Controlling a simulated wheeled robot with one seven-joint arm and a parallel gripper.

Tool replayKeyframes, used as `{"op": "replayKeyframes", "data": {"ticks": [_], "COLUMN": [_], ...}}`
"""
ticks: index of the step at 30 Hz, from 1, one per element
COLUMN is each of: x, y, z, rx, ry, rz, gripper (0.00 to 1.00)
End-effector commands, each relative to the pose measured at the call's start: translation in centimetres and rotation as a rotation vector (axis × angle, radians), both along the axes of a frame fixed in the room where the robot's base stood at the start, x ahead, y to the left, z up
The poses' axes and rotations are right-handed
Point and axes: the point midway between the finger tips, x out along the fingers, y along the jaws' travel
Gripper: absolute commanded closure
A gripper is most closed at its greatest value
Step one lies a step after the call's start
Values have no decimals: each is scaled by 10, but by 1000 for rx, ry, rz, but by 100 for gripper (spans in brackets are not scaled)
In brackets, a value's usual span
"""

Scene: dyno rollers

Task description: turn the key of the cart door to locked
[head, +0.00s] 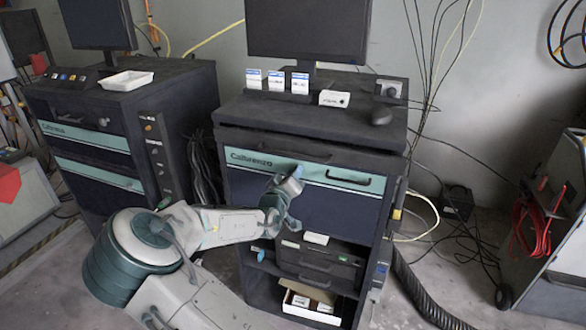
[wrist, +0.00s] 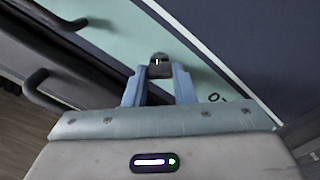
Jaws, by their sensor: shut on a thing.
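The cart (head: 345,140) with a monitor on top has a teal-and-navy front door (head: 340,205). In the wrist view the door's teal band (wrist: 130,40) and navy panel (wrist: 250,50) show tilted. The small dark key (wrist: 160,70) sits at a lock on the teal band. My gripper (wrist: 160,74) has its two blue fingers on either side of the key, shut on it. In the head view my gripper (head: 297,173) is against the door front and hides the key. A small white mark shows on the lock's face; the key's exact angle is hard to tell.
A dark bar handle (head: 348,180) is on the door to the right of my gripper; handles also show at left in the wrist view (wrist: 45,85). A second cart (head: 110,130) stands at left. A black hose (head: 415,290) lies on the floor at right.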

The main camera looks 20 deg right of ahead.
Motion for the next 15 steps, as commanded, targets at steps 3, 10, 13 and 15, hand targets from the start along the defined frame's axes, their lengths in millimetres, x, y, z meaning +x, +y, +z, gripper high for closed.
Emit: {"op": "replayKeyframes", "data": {"ticks": [3, 10, 13, 15], "x": [0, 1, 1, 1], "y": [1, 2, 1, 1], "z": [1, 0, -1, -1], "rx": [-91, -262, -333, -382], "ry": [73, 207, 265, 303], "rz": [1, 1, 1, 0], "gripper": [99, 99, 99, 99]}}
